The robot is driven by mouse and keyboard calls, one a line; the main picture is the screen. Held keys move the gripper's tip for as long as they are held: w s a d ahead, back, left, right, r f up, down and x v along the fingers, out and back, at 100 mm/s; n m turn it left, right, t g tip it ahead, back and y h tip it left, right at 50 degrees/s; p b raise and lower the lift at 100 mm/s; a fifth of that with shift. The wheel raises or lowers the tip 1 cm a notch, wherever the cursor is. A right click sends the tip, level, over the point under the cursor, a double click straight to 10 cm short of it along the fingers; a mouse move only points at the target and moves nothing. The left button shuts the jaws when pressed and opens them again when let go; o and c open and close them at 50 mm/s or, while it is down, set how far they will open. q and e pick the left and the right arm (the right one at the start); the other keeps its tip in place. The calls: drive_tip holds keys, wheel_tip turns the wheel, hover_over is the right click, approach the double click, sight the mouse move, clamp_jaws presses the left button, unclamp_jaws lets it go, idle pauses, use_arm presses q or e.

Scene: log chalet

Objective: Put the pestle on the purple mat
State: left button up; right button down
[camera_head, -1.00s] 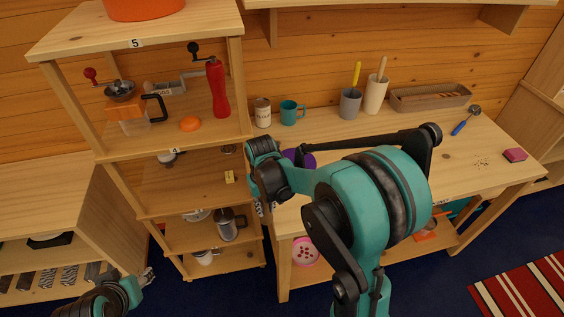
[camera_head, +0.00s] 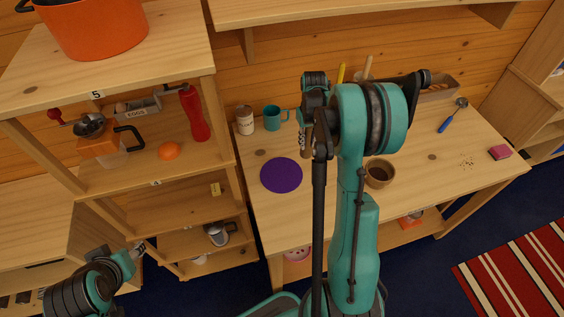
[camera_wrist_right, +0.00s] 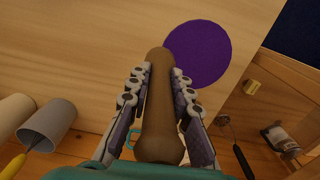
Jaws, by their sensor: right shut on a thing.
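The purple mat (camera_head: 281,176) is a flat round disc on the left part of the table and lies bare. It also shows in the right wrist view (camera_wrist_right: 200,52). My right gripper (camera_head: 304,147) is shut on the pestle, a brown rod with a rounded tip, seen between the fingers in the wrist view (camera_wrist_right: 159,95). In that view the pestle's tip overlaps the mat's edge; the height above the table is hard to tell. In the head view my right arm mostly hides the pestle. My left gripper (camera_head: 138,250) is at the lower left, away from the table; its jaws are unclear.
A brown bowl (camera_head: 380,174) stands right of my right arm. A teal mug (camera_head: 272,117) and a pale canister (camera_head: 244,120) stand behind the mat. A blue-handled tool (camera_head: 453,115) and a pink block (camera_head: 500,152) lie at the right. A shelf unit (camera_head: 150,180) borders the table's left.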

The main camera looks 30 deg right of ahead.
drive_tip(key=w+a+f, duration=0.1)
drive_tip(key=a+f, duration=0.2)
drive_tip(key=w+a+f, duration=0.1)
drive_tip(key=a+f, duration=0.1)
drive_tip(key=f, duration=0.1)
drive_tip(key=w+a+f+b, duration=0.1)
drive_tip(key=a+f, duration=0.2)
drive_tip(key=shift+a+f, duration=0.35)
drive_tip(key=c, duration=1.4)
unclamp_jaws()
drive_tip(key=shift+f, duration=0.1)
drive_tip(key=shift+o, duration=0.2)
